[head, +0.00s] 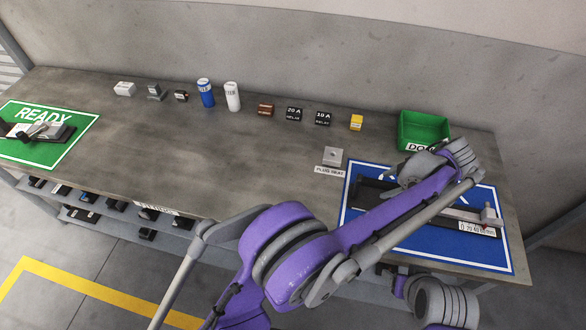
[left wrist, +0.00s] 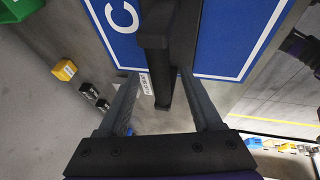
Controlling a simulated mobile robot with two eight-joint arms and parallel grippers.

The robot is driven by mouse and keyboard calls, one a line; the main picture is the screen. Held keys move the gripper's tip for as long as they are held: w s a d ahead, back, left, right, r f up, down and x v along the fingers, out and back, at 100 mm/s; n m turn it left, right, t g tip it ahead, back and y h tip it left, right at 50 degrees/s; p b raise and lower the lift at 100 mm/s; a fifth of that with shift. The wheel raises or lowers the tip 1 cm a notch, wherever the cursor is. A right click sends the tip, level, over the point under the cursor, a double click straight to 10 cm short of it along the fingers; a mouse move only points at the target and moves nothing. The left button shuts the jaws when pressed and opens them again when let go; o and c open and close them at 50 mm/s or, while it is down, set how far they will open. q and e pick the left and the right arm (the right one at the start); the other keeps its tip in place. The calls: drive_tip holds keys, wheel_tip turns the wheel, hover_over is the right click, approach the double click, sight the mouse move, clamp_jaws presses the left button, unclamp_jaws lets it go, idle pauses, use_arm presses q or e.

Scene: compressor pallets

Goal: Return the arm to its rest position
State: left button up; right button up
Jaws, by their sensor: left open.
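My left arm crosses the lower right of the head view, its purple links reaching over the blue mat (head: 352,222). My left gripper (head: 408,178) is at the far end of this arm, above the mat, partly hidden by my own links. In the left wrist view the two fingers of the left gripper (left wrist: 160,78) stand apart. A black bar (left wrist: 156,40) shows between them; I cannot tell whether either finger touches it. My right gripper is not in view.
A black fixture (head: 466,226) with a ruler label lies on the mat. The plug seat (head: 333,157), a yellow box (head: 356,122) and the green bin (head: 423,131) stand behind. Several small parts line the back. The green READY mat (head: 70,147) is far left; mid-table is clear.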

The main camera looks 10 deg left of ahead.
use_arm(q)
drive_tip(key=v, duration=0.9)
drive_tip(key=s+a+r+m+h, duration=0.1)
drive_tip(key=s+a+m, duration=0.25)
drive_tip(key=a, duration=0.75)
drive_tip(key=s+a+r+m+h, duration=0.15)
drive_tip(key=a+m, duration=0.35)
drive_tip(key=a, duration=0.6)
drive_tip(key=s+a+f+m+t+h, duration=0.1)
drive_tip(key=s+a+f+m, duration=0.3)
drive_tip(key=s, duration=0.4)
drive_tip(key=s+a+f+m+t+h, duration=0.1)
drive_tip(key=s+a+f+m, duration=0.4)
drive_tip(key=s+a, duration=0.4)
drive_tip(key=shift+s+m+p, duration=0.15)
drive_tip(key=shift+m+p, duration=0.25)
drive_tip(key=shift+m, duration=0.05)
drive_tip(key=shift+a, duration=0.15)
